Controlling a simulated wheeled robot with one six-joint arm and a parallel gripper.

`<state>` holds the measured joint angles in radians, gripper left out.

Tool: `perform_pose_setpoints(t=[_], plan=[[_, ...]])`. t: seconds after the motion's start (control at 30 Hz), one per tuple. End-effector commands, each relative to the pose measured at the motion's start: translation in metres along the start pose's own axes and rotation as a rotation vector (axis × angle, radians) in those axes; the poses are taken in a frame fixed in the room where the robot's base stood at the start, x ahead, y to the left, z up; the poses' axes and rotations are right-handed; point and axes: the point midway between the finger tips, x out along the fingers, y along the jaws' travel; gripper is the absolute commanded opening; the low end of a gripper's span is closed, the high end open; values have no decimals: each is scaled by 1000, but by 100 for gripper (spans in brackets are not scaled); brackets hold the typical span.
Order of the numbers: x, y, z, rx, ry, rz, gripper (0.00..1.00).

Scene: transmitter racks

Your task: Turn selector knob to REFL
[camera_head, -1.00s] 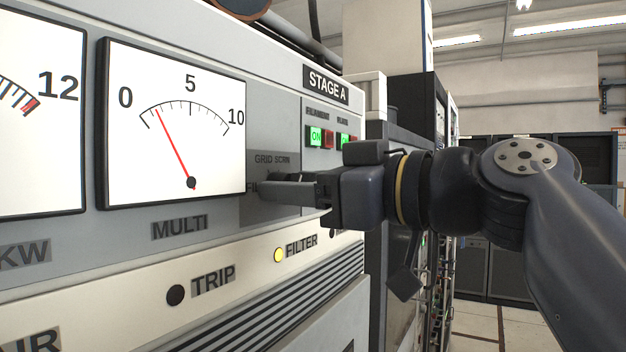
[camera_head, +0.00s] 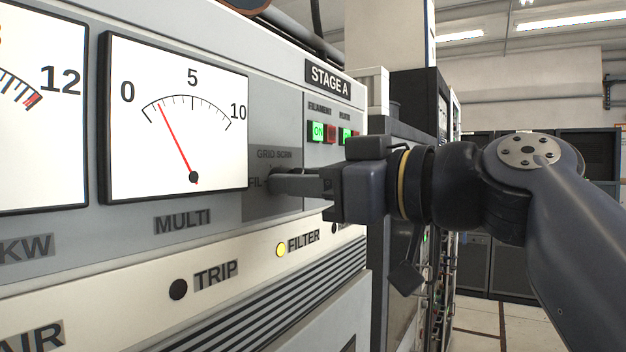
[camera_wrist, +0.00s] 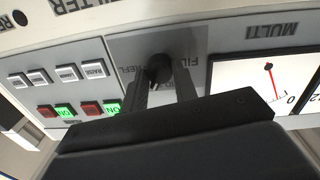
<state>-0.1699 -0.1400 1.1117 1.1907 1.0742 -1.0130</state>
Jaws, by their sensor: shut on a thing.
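The selector knob (camera_wrist: 158,68) is a dark round knob on a grey label plate in the wrist view. My gripper (camera_wrist: 163,84) has its two fingers closed around it, one on each side. In the head view my gripper (camera_head: 274,184) reaches in from the right, its fingertips against the plate below the GRID SCRN label (camera_head: 274,154). The fingers hide the knob there. A FIL label (camera_head: 257,183) shows left of the fingertips. The REFL label (camera_wrist: 122,75) shows beside the knob in the wrist view, partly covered. Where the knob's pointer stands cannot be told.
The MULTI meter (camera_head: 175,120) is left of the plate, its red needle low on the scale. Lit green and red buttons (camera_head: 319,132) sit above right. A yellow FILTER lamp (camera_head: 281,250) is below. Open floor (camera_head: 480,322) shows at lower right.

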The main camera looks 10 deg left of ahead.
Motion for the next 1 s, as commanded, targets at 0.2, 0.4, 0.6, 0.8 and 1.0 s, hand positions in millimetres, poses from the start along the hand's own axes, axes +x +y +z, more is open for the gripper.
perform_pose_setpoints(t=[0.2, 0.4, 0.6, 0.8, 1.0], plan=[[0, 0, 0, 77, -4, -1, 5], [0, 1, -1, 222, -11, -2, 5], [0, 1, -2, 410, -21, -2, 5], [0, 2, -2, 600, -31, -4, 5], [0, 2, -2, 772, -41, -5, 5]])
